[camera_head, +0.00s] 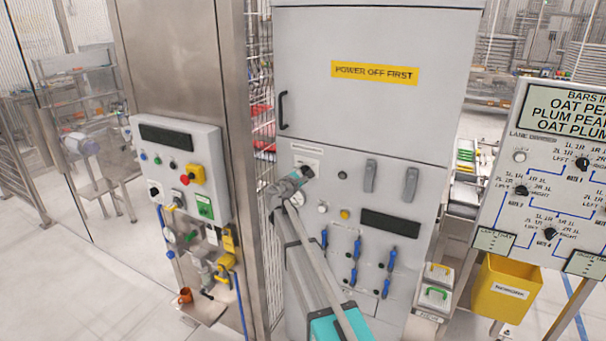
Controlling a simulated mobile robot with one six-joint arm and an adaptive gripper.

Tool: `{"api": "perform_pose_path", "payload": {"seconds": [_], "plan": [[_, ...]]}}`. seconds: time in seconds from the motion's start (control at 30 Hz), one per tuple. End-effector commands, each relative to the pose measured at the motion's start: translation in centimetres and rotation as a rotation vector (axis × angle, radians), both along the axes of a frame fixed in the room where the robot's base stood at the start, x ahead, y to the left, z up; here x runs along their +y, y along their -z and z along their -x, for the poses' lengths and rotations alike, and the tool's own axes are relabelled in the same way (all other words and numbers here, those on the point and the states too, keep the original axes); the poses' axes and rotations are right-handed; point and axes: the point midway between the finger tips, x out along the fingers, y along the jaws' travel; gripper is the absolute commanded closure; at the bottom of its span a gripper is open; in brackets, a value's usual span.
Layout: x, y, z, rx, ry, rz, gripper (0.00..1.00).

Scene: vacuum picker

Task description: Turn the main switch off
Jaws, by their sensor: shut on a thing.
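A tall grey cabinet (362,110) stands in the middle with a yellow "POWER OFF FIRST" label on its door. Low on its left side is a pale plate (313,162) around a dark rotary knob, which looks like the main switch (307,171). My gripper (301,176) is at this knob, shut on it, reaching up from the lower right. The gripper and arm hide much of the knob, so its exact angle cannot be told.
A left control panel (150,177) has a red-and-yellow switch (195,174) and hoses. The cabinet also has grey handles (410,184), a dark display (390,226) and blue levers (356,249). A yellow bin (503,290) hangs under the right board (560,140).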

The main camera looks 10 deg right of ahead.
Motion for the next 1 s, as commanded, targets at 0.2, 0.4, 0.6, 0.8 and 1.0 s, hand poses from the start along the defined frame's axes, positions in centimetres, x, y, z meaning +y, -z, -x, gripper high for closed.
{"api": "perform_pose_path", "payload": {"seconds": [0.2,0.4,0.6,0.8,1.0], "plan": [[-0.01,0.01,-0.05,0.049,-0.001,0.068,0.91],[-0.01,0.01,-0.05,0.063,-0.001,0.088,0.91],[0.01,0.01,-0.03,0.063,-0.001,0.089,0.91],[0.02,0.01,-0.03,0.063,-0.001,0.088,0.27],[0.04,0.03,0.0,0.062,-0.001,0.087,0.09]]}}
